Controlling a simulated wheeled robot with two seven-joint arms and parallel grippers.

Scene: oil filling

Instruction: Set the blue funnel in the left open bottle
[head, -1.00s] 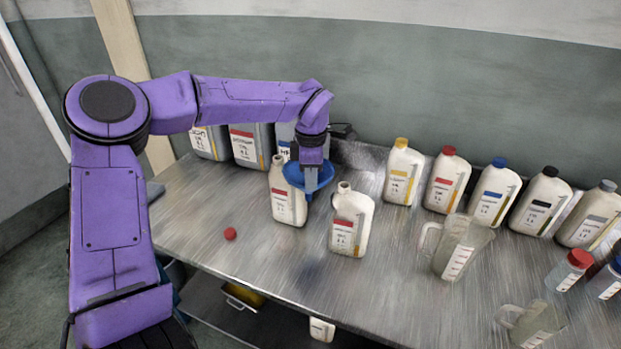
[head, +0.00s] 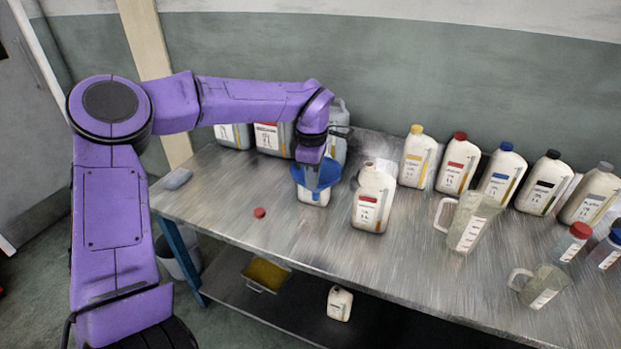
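The blue funnel (head: 329,174) is at my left gripper (head: 313,180), which points down and looks shut on its rim. The left open bottle (head: 312,196) is white and stands upright on the metal table, directly below the funnel in the picture. The funnel and gripper hide the bottle's neck, so I cannot tell whether the funnel's spout is inside it or only above it. A second open white bottle (head: 373,198) with a red label stands just to the right. My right gripper is not in view.
A red cap (head: 259,212) lies on the metal table (head: 240,190). Capped bottles (head: 457,164) stand along the back right, with clear jugs (head: 468,222) in front. Large grey canisters (head: 272,139) stand behind my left arm. The table's front left is mostly clear.

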